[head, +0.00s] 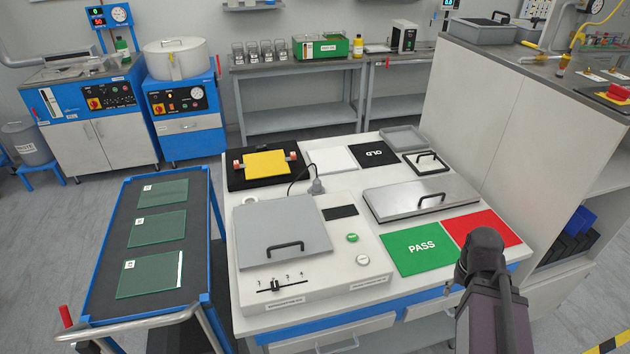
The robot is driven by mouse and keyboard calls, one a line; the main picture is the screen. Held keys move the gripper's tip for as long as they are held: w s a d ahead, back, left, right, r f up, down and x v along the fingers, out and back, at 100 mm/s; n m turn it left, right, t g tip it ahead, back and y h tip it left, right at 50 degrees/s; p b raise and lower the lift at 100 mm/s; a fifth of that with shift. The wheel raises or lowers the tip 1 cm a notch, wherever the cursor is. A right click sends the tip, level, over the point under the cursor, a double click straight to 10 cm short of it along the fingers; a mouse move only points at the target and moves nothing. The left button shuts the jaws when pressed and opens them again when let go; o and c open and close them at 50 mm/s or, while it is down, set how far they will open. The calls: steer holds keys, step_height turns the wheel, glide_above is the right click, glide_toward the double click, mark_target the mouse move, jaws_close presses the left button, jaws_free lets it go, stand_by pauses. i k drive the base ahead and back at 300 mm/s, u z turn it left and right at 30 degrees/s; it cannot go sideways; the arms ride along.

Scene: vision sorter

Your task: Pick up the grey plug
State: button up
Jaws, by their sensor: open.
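The grey plug (316,187) stands at the back edge of the white bench machine (350,290), near the middle of the head view. A black cable (292,180) curves from it up towards the black mat with the yellow block. The plug looks upright; its lower end is too small to make out. My arm (485,260) rises at the lower right, in front of the red and green mats, well apart from the plug. Only its dark links show; the gripper's fingers are not in view.
The machine has a grey lid (262,218) with a black handle, left of and in front of the plug. A silver lidded plate (400,205) lies to its right. A green PASS mat (405,257) and a red mat (462,220) lie nearer my arm. A trolley (108,285) with glass plates stands left.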

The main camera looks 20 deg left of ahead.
mark_target(316, 188)
steer(key=u, duration=0.45)
steer(key=i, duration=1)
steer(key=u, duration=0.7)
